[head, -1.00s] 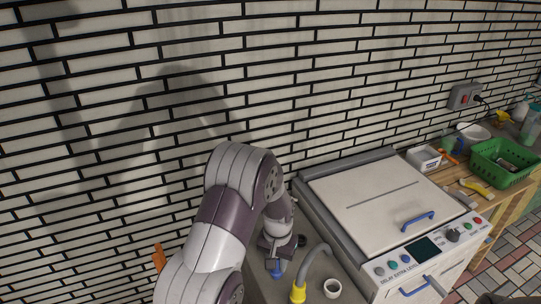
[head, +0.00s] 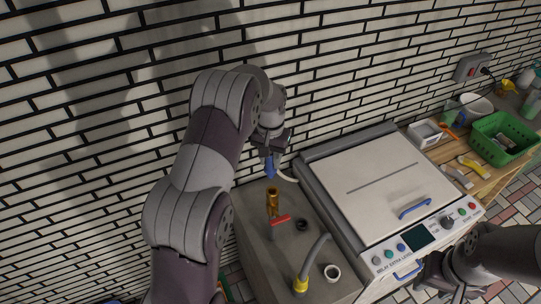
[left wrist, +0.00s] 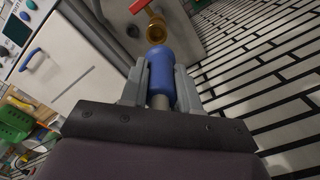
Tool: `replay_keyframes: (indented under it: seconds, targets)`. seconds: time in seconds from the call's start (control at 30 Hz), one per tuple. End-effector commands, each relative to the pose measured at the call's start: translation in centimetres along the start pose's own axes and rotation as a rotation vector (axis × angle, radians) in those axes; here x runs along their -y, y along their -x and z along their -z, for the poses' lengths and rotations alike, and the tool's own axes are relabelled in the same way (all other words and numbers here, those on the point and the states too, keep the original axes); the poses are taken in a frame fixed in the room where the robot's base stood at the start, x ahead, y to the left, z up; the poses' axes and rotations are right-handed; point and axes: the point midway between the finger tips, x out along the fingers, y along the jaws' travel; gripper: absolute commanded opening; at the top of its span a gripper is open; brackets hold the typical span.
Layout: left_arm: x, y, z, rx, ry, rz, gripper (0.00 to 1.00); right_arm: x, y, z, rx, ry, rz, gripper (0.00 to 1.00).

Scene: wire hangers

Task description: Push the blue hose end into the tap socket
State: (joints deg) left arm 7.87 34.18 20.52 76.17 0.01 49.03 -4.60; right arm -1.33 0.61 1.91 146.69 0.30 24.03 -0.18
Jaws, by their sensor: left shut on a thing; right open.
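My left gripper (head: 269,152) is shut on the blue hose end (head: 269,166), which points down. In the left wrist view the blue hose end (left wrist: 160,72) sits between both fingers of the gripper (left wrist: 160,80). The brass tap socket (head: 272,196) stands upright on the grey counter, with a red handle (head: 281,220) below it. The hose end is above the socket with a small gap. In the left wrist view the socket (left wrist: 156,28) lies just beyond the hose tip. My right gripper (head: 450,278) is at the lower right, dark and partly cut off, open.
A white lidded machine (head: 378,185) with blue handles stands right of the counter (head: 255,235). A green basket (head: 503,137) is farther right. The tiled wall is close behind.

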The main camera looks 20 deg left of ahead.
Motion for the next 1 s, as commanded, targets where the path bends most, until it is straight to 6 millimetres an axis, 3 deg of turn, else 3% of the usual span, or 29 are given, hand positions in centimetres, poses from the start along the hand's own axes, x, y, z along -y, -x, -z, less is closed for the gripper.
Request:
replay_keyframes:
  seconds: [0.6, 1.0]
  targets:
    - [0.0, -5.5, 0.0, 0.0, -0.001, 0.0, 0.0, 0.0, -3.6, -0.4, 0.0, 0.0, 0.0, 0.43]
    - [0.0, -5.7, 0.0, 0.0, -0.001, 0.0, 0.0, 0.0, -3.6, -0.4, 0.0, 0.0, 0.0, 0.43]
